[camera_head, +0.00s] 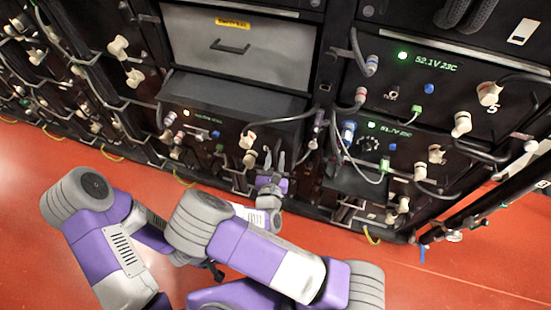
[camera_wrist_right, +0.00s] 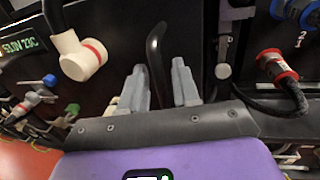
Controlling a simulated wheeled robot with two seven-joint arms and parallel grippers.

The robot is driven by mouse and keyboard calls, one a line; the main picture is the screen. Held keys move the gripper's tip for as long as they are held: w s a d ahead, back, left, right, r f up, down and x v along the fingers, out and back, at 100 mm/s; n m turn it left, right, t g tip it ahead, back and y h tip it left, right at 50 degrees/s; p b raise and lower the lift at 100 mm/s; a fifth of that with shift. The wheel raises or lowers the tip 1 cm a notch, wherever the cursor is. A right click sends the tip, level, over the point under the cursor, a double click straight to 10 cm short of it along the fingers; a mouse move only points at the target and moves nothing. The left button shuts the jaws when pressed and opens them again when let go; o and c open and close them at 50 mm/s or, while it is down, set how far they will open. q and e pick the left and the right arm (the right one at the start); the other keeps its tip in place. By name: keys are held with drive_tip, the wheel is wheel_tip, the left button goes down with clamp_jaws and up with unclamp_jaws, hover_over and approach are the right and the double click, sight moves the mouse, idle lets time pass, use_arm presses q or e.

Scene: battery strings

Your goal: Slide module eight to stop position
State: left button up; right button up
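A black battery module (camera_head: 235,97) stands out from the rack in the middle of the head view, its top exposed. Its dark front has a small green display (camera_head: 205,116); I cannot read a number eight on it. My right gripper (camera_head: 274,159) is at the right end of this front. In the right wrist view, its two grey fingers (camera_wrist_right: 159,72) are apart, with a curved black handle (camera_wrist_right: 156,45) between them. Gaps show between the handle and the fingers. A white connector with a red ring (camera_wrist_right: 82,57) is left of the fingers. My left gripper is not in view.
Another module (camera_head: 395,140) with a lit display and cables is at the right. Red and blue connectors (camera_wrist_right: 275,64) and a black cable lie right of the fingers. A grey drawer-like panel (camera_head: 225,45) is above. Red floor (camera_head: 455,285) is open in front.

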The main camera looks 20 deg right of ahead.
drive_tip(key=shift+w+d, duration=0.1)
drive_tip(key=shift+w, duration=0.05)
drive_tip(key=shift+c, duration=0.5)
clamp_jaws()
idle(0.9)
